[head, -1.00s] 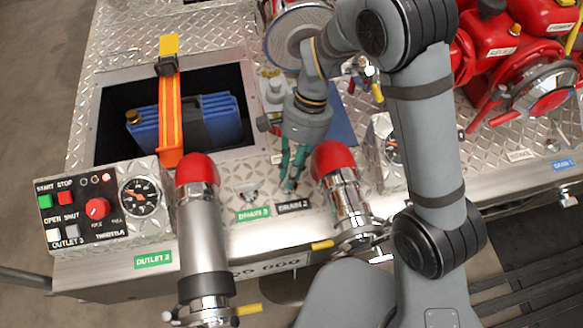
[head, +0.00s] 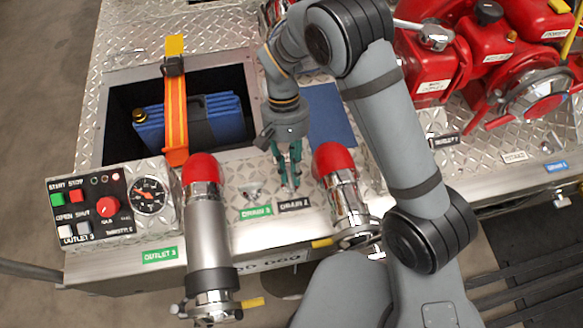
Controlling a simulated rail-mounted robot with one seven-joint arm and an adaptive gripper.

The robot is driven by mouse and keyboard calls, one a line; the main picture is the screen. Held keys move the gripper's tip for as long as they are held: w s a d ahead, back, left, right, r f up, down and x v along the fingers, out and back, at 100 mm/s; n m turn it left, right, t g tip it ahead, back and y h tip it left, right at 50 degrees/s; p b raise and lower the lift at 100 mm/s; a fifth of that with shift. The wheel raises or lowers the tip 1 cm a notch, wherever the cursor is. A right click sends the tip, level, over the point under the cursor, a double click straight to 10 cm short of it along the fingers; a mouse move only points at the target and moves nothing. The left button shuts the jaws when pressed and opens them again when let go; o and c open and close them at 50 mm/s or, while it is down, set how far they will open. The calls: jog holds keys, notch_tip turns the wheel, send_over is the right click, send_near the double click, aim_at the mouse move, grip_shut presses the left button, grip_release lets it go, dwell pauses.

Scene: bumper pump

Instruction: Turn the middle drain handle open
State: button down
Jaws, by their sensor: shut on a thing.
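The middle drain is the one with the black DRAIN 2 label (head: 294,205) on the front metal panel. My gripper (head: 290,184) points down just behind this label, its green fingers close together. It is shut on the middle drain handle, which the fingers almost wholly hide, so I cannot tell its angle. To the left, a small metal drain handle (head: 253,191) sits behind the green DRAIN 3 label (head: 257,211). The blue DRAIN 1 label (head: 559,166) is at the far right.
Red-capped outlet pipes stand close on both sides of my gripper, one at left (head: 202,170) and one at right (head: 332,160). A control box (head: 110,210) is at the left. An open bay holds a blue case (head: 222,118). Red pump parts (head: 430,70) fill the upper right.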

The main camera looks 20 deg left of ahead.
dwell(0.4)
jog(key=c, duration=1.9)
grip_release()
jog(key=shift+c, duration=0.2)
jog(key=v, duration=1.2)
jog(key=shift+s+a, duration=0.1)
